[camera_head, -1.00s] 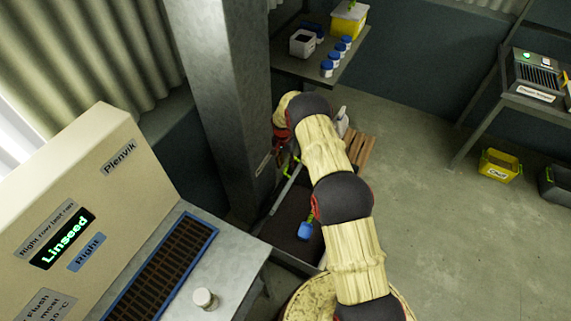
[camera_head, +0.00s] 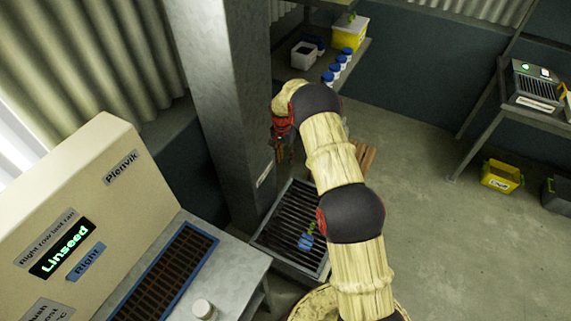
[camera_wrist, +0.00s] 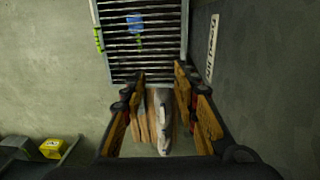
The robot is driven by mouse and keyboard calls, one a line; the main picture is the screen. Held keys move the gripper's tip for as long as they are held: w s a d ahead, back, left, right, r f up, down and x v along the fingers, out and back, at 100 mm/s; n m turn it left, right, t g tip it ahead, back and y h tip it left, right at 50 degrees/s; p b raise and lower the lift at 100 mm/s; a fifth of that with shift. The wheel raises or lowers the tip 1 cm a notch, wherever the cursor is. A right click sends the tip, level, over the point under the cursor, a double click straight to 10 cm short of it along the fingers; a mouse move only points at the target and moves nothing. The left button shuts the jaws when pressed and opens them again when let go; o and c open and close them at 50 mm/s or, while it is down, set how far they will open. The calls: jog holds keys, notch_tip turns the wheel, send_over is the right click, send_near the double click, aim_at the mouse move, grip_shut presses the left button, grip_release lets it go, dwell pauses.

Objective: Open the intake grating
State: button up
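The intake grating (camera_head: 283,228) lies flat over the floor intake beside the grey column, its dark bars closing the opening. In the wrist view the grating (camera_wrist: 160,50) fills the top middle. A blue object (camera_head: 305,242) shows between the bars, seemingly beneath them; it also shows in the wrist view (camera_wrist: 135,25). A yellow-green piece (camera_wrist: 98,39) sits at the grating's left edge in the wrist view. My gripper (camera_wrist: 158,75) is open and empty, its fingers apart near the grating's end. In the head view my gripper (camera_head: 283,158) hangs beside the column, apart from the grating.
The grey column (camera_head: 222,100) stands close to the grating. A wooden pallet (camera_wrist: 142,128) with a pale object (camera_wrist: 163,115) on it lies beyond. The console (camera_head: 75,215) is at left. A shelf with blue-lidded jars (camera_head: 335,72) stands behind.

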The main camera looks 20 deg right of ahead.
jog(key=shift+r, duration=0.25)
dwell(0.4)
jog(key=s+a+n+g, duration=0.2)
jog(key=s+n, duration=0.2)
jog(key=s, duration=0.4)
jog(key=s+a+r+n+t+b, duration=0.1)
jog(key=s+a+r+n+t, duration=0.2)
jog(key=s+r, duration=1.5)
jog(key=s+a+r+n+t+b, duration=0.1)
jog(key=s+a+r+n+t, duration=0.2)
jog(key=s+r, duration=1.5)
jog(key=shift+a+r+t, duration=1)
jog(key=shift+a+r, duration=0.65)
jog(key=shift+a, duration=0.15)
